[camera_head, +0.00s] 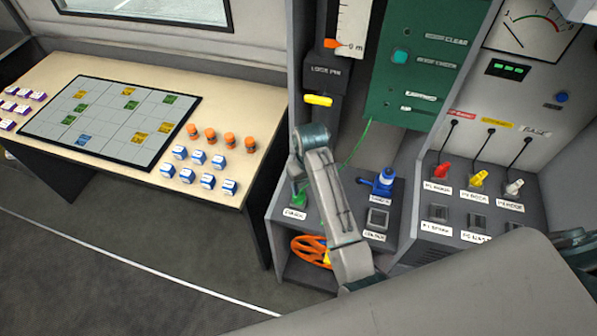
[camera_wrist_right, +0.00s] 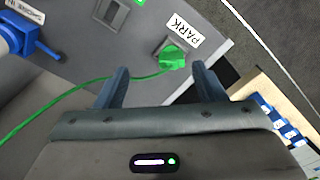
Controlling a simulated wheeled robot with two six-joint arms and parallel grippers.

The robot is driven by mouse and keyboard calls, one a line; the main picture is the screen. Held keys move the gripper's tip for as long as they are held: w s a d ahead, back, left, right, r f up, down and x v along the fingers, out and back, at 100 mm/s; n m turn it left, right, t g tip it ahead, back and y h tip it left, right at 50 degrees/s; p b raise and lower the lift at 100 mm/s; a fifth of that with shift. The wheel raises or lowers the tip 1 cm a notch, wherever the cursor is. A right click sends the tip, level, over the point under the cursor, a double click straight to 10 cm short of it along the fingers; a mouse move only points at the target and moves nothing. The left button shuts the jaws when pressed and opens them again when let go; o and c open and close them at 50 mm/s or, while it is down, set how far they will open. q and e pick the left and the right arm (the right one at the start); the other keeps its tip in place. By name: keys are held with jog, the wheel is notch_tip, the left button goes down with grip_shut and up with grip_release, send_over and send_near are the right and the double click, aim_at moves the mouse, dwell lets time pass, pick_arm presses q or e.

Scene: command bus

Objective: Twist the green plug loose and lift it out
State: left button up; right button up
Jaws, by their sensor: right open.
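The green plug (camera_head: 299,197) sits in the socket marked PARK on the grey console. In the right wrist view the green plug (camera_wrist_right: 172,58) lies just beyond my fingertips, nearer the right finger, with its green cable (camera_wrist_right: 75,90) running off to the left. My right gripper (camera_wrist_right: 159,80) is open, with nothing between its fingers. In the head view my right arm reaches up over the console and partly hides the area beside the plug. My left gripper is not in view.
A blue plug or valve (camera_head: 383,181) stands on the console right of my arm, above an empty-looking grey socket (camera_head: 377,219). An orange wheel (camera_head: 311,251) sits below. A table (camera_head: 253,93) with small blocks stands left.

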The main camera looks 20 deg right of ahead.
aim_at(299, 197)
jog(key=w+a, duration=0.1)
jog(key=w+a+r, duration=0.1)
jog(key=w, duration=0.1)
jog(key=shift+r, duration=0.15)
jog(key=shift+f, duration=0.3)
notch_tip(299, 197, down, 8)
jog(key=p, duration=0.2)
jog(key=shift+f+p, duration=0.1)
jog(key=shift+p, duration=0.25)
jog(key=shift+f, duration=0.85)
jog(key=shift+c, duration=0.2)
jog(key=c, duration=1)
jog(key=n, duration=0.4)
jog(key=shift+c, duration=0.2)
